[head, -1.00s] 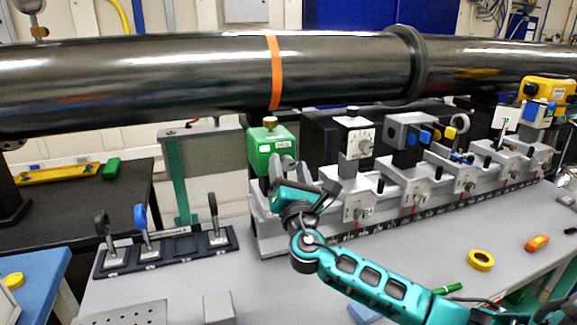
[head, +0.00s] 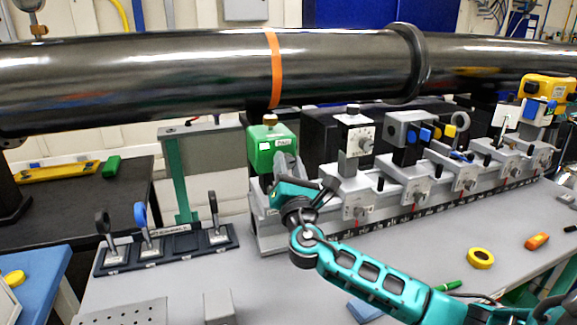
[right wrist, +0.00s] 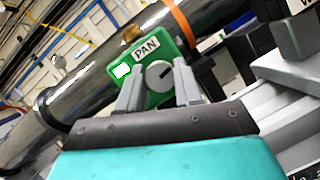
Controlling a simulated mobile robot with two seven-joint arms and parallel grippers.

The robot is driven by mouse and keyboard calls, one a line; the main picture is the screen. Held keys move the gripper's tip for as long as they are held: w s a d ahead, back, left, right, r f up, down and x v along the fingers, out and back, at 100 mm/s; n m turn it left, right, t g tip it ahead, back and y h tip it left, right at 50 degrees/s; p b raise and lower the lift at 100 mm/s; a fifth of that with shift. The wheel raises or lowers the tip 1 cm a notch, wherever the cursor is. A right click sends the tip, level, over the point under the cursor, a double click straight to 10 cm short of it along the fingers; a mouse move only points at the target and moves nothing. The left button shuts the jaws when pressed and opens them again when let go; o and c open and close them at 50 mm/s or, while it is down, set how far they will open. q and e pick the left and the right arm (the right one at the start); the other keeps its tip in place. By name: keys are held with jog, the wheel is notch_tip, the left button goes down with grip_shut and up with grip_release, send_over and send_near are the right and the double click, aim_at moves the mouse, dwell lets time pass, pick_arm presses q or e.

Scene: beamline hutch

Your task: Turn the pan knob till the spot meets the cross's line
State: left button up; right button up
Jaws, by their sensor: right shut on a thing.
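A green box (head: 265,145) stands at the left end of the rail. In the right wrist view the green box (right wrist: 122,70) carries a PAN label and a round grey pan knob (right wrist: 158,72) with a dark pointer mark. My right gripper (right wrist: 159,82) has its two fingers on either side of the knob, shut on it. In the head view my right gripper (head: 286,168) is at the front of the green box and hides the knob. A small white card (head: 506,117) stands near the rail's far right end. The spot and cross cannot be made out. My left gripper is not in view.
A large dark pipe (head: 180,70) with an orange band runs above the rail. Several grey mounts with knobs stand along the rail to the right of my gripper. Yellow tape (head: 480,258) lies at right.

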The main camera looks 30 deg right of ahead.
jog(key=shift+m+g+h, duration=0.3)
jog(key=shift+m+h, duration=0.2)
jog(key=shift+m, duration=0.7)
jog(key=o, duration=1)
jog(key=shift+o, duration=0.2)
jog(key=b+v, duration=0.2)
jog(key=v, duration=1.1)
jog(key=shift+r, duration=0.1)
